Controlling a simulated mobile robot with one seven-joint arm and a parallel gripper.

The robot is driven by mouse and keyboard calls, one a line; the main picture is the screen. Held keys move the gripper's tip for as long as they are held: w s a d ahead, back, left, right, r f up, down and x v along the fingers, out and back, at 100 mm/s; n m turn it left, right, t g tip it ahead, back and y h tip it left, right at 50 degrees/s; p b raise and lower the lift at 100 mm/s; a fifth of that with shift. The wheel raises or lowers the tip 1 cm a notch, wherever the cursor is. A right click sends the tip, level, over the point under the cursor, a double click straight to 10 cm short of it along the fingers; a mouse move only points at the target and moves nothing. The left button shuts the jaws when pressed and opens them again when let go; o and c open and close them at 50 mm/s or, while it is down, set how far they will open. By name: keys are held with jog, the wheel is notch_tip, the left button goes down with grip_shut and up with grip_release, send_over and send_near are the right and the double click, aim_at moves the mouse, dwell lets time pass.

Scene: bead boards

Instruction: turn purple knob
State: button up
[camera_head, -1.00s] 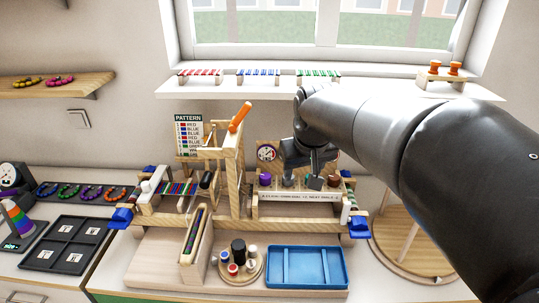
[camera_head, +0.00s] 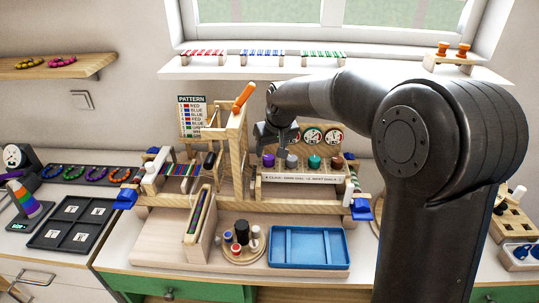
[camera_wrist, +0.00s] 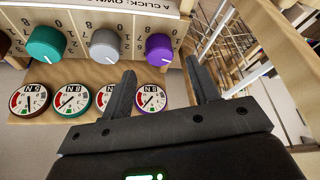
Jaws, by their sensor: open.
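The purple knob (camera_head: 268,160) is at the left end of a row of knobs on the wooden board. It also shows in the wrist view (camera_wrist: 158,49), with a white pointer mark on its face. My gripper (camera_head: 282,146) is above the left part of this row. In the wrist view my gripper (camera_wrist: 161,66) is open, its two fingers spread to either side of the purple knob's line. The knob appears just beyond the fingertips, and I cannot tell whether they touch it. The grey knob (camera_wrist: 105,45) is beside the left finger.
A teal knob (camera_wrist: 46,43) and a brown knob (camera_head: 337,163) continue the row. Round dials (camera_wrist: 151,98) stand behind the knobs. A wooden frame with an orange handle (camera_head: 243,97) rises close to the left. A blue tray (camera_head: 309,263) lies in front.

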aim_at(269, 157)
jog(key=shift+x, duration=2)
jog(key=shift+c, duration=0.3)
jog(key=c, duration=0.9)
